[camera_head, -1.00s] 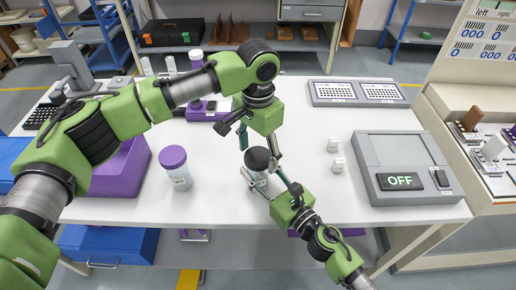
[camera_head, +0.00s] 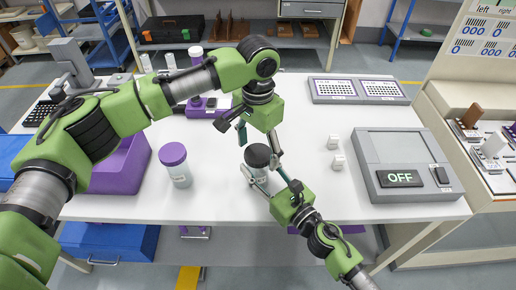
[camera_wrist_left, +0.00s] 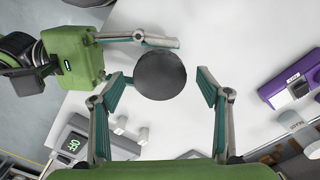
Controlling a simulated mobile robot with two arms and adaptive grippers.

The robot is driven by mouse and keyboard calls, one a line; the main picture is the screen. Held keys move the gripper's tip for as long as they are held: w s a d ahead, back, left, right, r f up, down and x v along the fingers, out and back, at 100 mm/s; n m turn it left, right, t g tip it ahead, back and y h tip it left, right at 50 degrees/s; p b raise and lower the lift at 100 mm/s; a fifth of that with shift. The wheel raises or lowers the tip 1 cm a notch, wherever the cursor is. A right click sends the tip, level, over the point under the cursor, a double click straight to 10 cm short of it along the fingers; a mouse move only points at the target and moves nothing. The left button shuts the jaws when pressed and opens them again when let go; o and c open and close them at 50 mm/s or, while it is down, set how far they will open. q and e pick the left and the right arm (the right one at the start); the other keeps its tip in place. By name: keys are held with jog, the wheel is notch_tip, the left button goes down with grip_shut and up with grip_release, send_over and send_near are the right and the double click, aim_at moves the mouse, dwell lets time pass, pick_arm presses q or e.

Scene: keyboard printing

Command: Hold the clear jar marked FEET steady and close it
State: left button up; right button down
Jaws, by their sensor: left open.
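A clear jar (camera_head: 259,176) with a black lid (camera_head: 257,155) on top stands upright on the white table. I cannot read its label, nor tell how tightly the lid sits. The round black lid also shows in the left wrist view (camera_wrist_left: 160,75), between my left fingers and apart from them. My left gripper (camera_head: 258,140) is open, pointing down just above the lid. My right gripper (camera_head: 260,171) comes in low from the front right, with its fingers on both sides of the jar body, shut on it. The jar's lower part is partly hidden by that gripper.
A second jar (camera_head: 180,175) with a purple lid stands to the left, near a purple bin (camera_head: 122,165). Two small white cubes (camera_head: 335,152) and a grey device reading OFF (camera_head: 400,150) are to the right. Key trays (camera_head: 360,91) lie at the back.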

pick_arm(q)
notch_tip(320, 180, up, 12)
dwell(0.4)
pick_arm(e)
jog(key=c, duration=1.2)
grip_release()
jog(key=shift+o, duration=0.2)
jog(key=shift+s+d, duration=0.35)
jog(key=shift+s, duration=0.15)
jog(key=v, duration=1.1)
jog(key=shift+w, duration=0.1)
